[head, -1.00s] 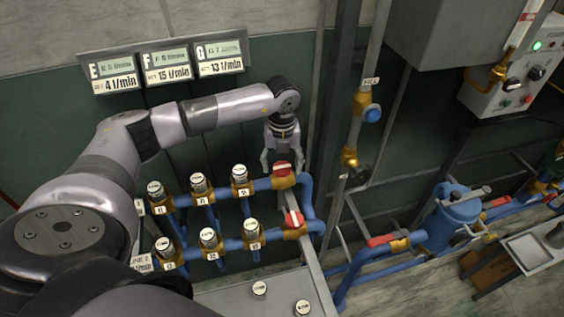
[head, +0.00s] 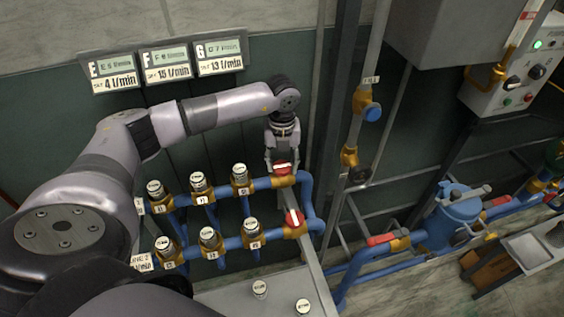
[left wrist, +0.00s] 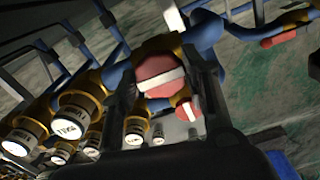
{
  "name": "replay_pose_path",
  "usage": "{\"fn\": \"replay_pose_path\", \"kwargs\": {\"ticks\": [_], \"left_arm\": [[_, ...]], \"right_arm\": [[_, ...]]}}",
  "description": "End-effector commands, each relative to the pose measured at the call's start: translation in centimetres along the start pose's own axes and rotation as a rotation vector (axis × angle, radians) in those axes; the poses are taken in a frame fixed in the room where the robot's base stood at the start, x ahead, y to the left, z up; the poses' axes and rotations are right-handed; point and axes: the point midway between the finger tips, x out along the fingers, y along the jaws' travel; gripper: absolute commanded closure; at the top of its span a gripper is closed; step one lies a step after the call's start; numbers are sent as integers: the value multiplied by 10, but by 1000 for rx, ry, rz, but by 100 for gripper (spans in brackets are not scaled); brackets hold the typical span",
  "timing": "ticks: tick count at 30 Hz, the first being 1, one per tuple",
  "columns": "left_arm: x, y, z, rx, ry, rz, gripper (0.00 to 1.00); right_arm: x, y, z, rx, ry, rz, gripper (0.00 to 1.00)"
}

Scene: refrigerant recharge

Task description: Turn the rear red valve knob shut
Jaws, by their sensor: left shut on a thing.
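The rear red valve knob (head: 282,168) sits on the brass fitting at the right end of the rear blue pipe. It has a white bar across its face. My left gripper (head: 282,163) reaches down onto it from above and is shut on it. In the left wrist view the rear knob (left wrist: 160,76) lies between the two dark fingers of my left gripper (left wrist: 158,95). The front red knob (head: 293,217) is apart from the gripper, nearer the camera; it also shows in the left wrist view (left wrist: 188,109). My right gripper is not in view.
Several brass valves with white caps stand along the rear and front blue pipes (head: 225,244). A grey vertical post (head: 330,120) and a thin pipe with a blue knob (head: 372,113) rise right of the gripper. Display panels (head: 165,65) hang behind my arm.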

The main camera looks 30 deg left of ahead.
Motion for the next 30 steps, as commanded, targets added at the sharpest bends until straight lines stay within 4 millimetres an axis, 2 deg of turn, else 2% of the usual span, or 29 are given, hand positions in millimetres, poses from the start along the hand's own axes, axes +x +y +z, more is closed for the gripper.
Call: {"fn": "replay_pose_path", "kwargs": {"ticks": [11, 30], "left_arm": [[3, -1, 1, 201, -2, -2, 86], [2, -2, 0, 806, -4, -2, 86]], "right_arm": [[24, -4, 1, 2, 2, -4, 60], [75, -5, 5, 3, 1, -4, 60]]}}
